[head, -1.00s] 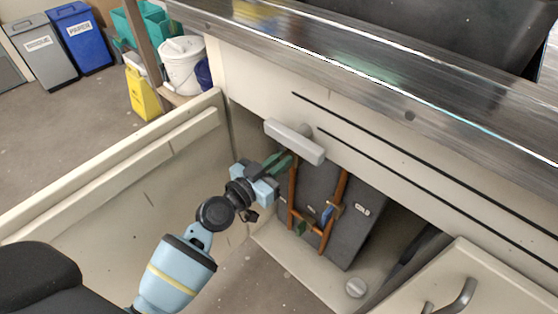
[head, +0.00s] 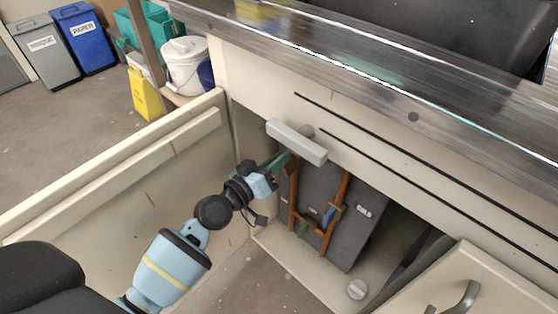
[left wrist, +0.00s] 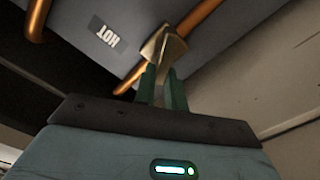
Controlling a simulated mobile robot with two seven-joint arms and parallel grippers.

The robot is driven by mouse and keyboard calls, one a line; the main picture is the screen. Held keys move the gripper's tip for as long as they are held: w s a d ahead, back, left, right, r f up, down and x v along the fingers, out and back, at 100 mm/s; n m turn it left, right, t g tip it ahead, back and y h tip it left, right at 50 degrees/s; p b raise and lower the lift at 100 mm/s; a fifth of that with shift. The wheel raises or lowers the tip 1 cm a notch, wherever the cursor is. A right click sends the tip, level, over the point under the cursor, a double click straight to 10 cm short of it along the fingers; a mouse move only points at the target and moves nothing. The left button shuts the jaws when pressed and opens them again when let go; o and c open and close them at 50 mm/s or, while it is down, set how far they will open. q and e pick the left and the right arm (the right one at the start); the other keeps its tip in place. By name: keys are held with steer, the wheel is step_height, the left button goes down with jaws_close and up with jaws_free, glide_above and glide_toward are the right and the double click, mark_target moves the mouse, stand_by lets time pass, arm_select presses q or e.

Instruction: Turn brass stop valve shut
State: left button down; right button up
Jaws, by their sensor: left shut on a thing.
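My left gripper (head: 283,160) reaches into the open under-sink cabinet, near the top of the left copper pipe (head: 293,195). In the left wrist view its green fingers (left wrist: 163,85) are closed on a faceted brass piece, the brass stop valve (left wrist: 166,42). The fingers hide part of the valve, and its turn position cannot be told. Behind it is a grey panel with an upside-down HOT label (left wrist: 107,33). A blue-handled fitting (head: 328,215) sits on the right copper pipe (head: 338,195). A green-handled fitting (head: 303,229) sits lower between the pipes. My right gripper is not in view.
The steel counter edge (head: 350,65) overhangs the cabinet. An open cabinet door (head: 120,165) stands left, another (head: 455,285) lower right.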

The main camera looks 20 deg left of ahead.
arm_select(q)
steer(key=shift+w+a+f+n+b, duration=0.15)
steer(key=shift+f+n, duration=0.15)
steer(key=shift+n, duration=1.6)
steer(key=shift+a+f+n+b, duration=0.1)
steer(key=shift+a+f+n, duration=0.2)
steer(key=shift+n, duration=1.6)
steer(key=shift+w+a+f+n+b, duration=0.1)
steer(key=shift+f+n, duration=0.25)
steer(key=shift+n, duration=1.55)
steer(key=shift+s, duration=0.1)
steer(key=c, duration=1.5)
jaws_free()
steer(key=shift+c, duration=0.2)
steer(key=shift+o, duration=0.4)
